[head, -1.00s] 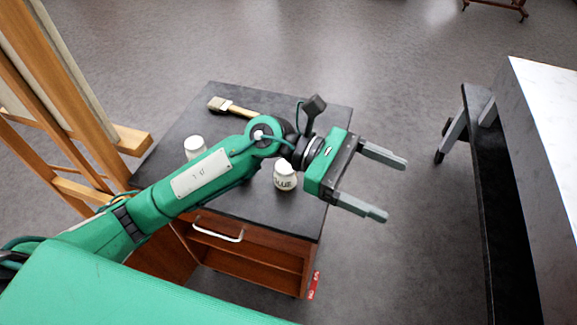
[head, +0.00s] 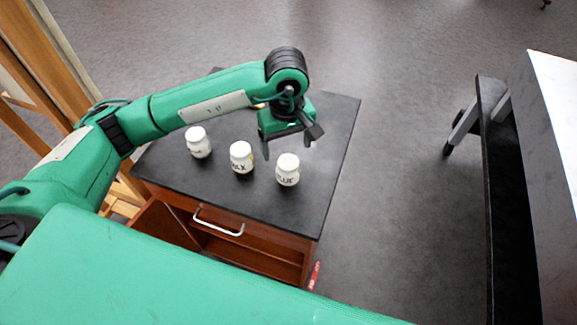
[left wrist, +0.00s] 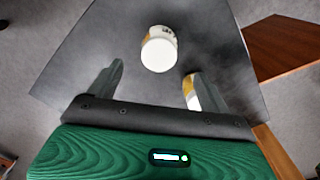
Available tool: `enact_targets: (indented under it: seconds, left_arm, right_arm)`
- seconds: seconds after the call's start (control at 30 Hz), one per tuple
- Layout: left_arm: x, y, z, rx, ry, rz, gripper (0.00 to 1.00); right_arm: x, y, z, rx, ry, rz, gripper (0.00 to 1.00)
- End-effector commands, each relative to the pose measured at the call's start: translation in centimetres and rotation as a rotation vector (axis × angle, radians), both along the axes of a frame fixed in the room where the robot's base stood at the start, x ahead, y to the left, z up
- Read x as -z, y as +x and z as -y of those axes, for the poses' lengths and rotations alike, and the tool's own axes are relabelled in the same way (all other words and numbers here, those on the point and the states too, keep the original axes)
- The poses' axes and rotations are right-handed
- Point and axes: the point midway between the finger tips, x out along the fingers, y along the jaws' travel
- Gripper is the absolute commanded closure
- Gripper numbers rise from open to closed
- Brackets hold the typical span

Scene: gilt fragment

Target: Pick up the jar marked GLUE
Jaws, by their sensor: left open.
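Three white jars stand upright on the black top of a small cabinet. The jar marked GLUE (head: 288,169) is the rightmost; its first letter is hard to read. My left gripper (head: 287,150) is open and empty, pointing down just behind this jar. In the left wrist view a white jar (left wrist: 159,50), which appears to be the GLUE one, lies ahead, roughly in line with the gap between the open fingers (left wrist: 154,70). I cannot tell the height gap between fingers and jar. My right gripper is not in view.
The middle jar (head: 241,157), seemingly marked WAX, stands close to the left; in the left wrist view a jar (left wrist: 190,92) is partly hidden by the right finger. Another jar (head: 198,142) is farther left. A wooden easel (head: 42,50) stands left. The cabinet top (head: 335,130) is clear at right.

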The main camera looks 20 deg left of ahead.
Motion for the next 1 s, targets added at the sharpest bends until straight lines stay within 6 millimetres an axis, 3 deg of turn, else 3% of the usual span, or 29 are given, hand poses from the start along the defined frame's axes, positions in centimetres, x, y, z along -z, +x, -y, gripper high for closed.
enact_targets:
  seconds: [0.2, 0.47, 0.7, 1.0]
  left_arm:
    - [3.2, -0.1, 0.0, -0.001, -0.002, -0.002, 0.19]
    - [4.9, -0.2, 0.2, 0.0, -0.003, -0.003, 0.19]
    - [8.0, -0.2, 0.3, -0.002, -0.003, -0.004, 0.19]
    - [9.2, -0.1, 0.3, 0.001, -0.003, 0.0, 0.19]
  right_arm:
    - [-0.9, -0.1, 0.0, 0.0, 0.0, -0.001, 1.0]
    - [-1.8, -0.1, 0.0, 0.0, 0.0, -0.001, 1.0]
    - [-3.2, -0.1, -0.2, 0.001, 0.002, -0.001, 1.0]
    - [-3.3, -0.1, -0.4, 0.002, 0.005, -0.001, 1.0]
